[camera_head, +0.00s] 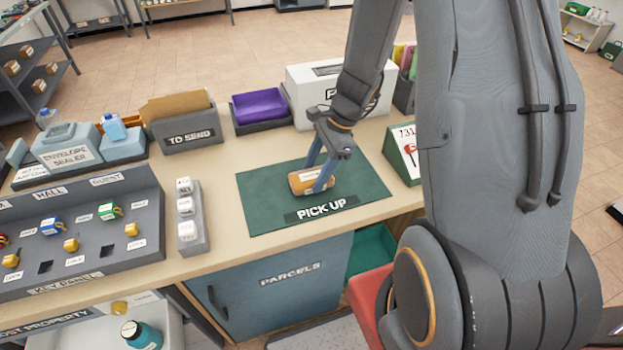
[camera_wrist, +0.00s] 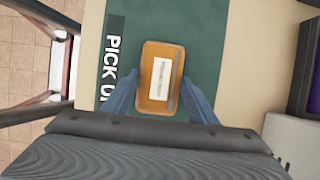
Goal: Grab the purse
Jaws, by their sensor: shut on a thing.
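The purse looks like a small orange-brown case (camera_head: 309,181) with a pale label. It is on the green PICK UP mat (camera_head: 262,213) on the counter. In the wrist view the purse (camera_wrist: 161,78) shows its white label and a dark strap along one side. My gripper (camera_head: 318,176) reaches down from above, with its blue fingers on either side of the purse, shut on it. In the wrist view my gripper's fingers (camera_wrist: 162,104) flank the purse's near end. I cannot tell whether the purse is lifted off the mat.
A purple item in a tray (camera_head: 260,106), a TO SEND box (camera_head: 187,131) and a white box (camera_head: 300,88) stand behind the mat. A green sign (camera_head: 404,155) stands to its right. A switch block (camera_head: 188,215) and key panel (camera_head: 77,232) lie to its left.

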